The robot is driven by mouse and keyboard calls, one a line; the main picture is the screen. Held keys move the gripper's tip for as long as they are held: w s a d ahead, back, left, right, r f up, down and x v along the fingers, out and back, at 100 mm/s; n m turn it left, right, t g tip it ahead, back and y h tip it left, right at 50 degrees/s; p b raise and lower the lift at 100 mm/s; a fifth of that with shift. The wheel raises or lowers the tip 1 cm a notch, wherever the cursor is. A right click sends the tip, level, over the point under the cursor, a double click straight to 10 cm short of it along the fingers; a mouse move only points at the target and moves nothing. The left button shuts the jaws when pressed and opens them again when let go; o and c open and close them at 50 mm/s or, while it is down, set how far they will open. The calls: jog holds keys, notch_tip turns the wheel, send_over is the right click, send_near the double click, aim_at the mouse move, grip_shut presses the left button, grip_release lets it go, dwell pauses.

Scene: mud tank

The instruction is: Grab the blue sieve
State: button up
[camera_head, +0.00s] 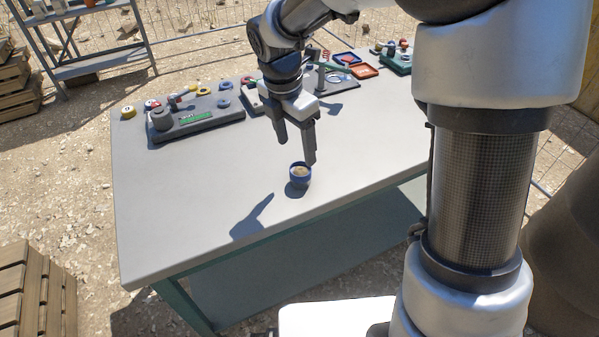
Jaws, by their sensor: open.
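A small round blue cup-like thing (300,176) with a tan inside stands upright on the grey table (200,215), near its front edge. It looks like the blue sieve, but it is too small to be sure. My gripper (296,154) points down just above and behind it in the picture. Its dark fingers are open with nothing between them. One fingertip is close to the cup's rim; I cannot tell whether it touches.
A grey panel with several knobs (195,121) sits at the table's back left. More devices and red trays (363,71) line the back. The left and front middle of the tabletop are clear. Wooden crates (38,290) stand on the ground at left.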

send_over(301, 172)
jog(key=s, duration=0.1)
jog(key=f, duration=0.3)
jog(key=f+b, duration=0.1)
jog(key=f, duration=0.1)
jog(key=shift+a+f, duration=0.3)
jog(key=shift+a, duration=0.05)
jog(key=f, duration=0.3)
jog(key=w+f+b, duration=0.1)
jog(key=f, duration=0.1)
jog(key=shift+d, duration=0.25)
jog(key=shift+c, duration=0.2)
jog(key=c, duration=1.1)
